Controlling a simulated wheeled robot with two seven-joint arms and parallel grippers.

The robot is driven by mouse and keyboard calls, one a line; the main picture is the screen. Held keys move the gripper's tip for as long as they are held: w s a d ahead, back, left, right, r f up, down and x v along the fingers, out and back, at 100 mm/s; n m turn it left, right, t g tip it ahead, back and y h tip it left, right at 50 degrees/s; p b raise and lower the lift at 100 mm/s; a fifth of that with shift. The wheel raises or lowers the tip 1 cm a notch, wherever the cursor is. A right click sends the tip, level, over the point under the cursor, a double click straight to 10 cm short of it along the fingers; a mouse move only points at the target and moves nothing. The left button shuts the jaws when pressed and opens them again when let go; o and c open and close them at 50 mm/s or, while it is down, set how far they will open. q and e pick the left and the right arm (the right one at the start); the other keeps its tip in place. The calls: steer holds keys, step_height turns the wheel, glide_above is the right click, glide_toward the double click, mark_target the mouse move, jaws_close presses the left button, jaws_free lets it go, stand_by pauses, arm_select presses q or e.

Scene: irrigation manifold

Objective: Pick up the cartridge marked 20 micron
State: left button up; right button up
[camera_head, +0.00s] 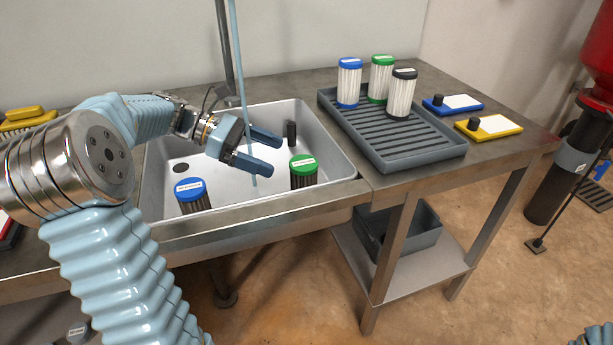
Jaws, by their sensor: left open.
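Two dirty dark cartridges stand in the sink: one with a blue cap (191,196) at the front left and one with a green cap (303,172) at the right. Three clean white cartridges stand on the ribbed grey tray (455,150): blue-capped (348,84), green-capped (380,80) and black-capped (401,95). Their labels are too small to read, so I cannot tell which says 20 micron. My left gripper (271,153) is open and empty over the sink, its fingers pointing right, just up and left of the green-capped dirty cartridge. My right gripper is out of view.
The steel sink (335,160) has a small dark cylinder (291,133) near its back right. A tap pipe (226,55) and a thin pale-blue line come down beside my left gripper. Blue (462,102) and yellow (497,125) tags lie right of the tray.

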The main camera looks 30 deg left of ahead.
mark_target(312, 172)
arm_select(q)
steer(key=x, duration=1)
steer(key=shift+s+d, duration=0.3)
steer(key=shift+d, duration=0.05)
steer(key=shift+c, duration=0.4)
steer(key=c, duration=1)
steer(key=shift+c, duration=0.3)
steer(key=shift+r, duration=0.1)
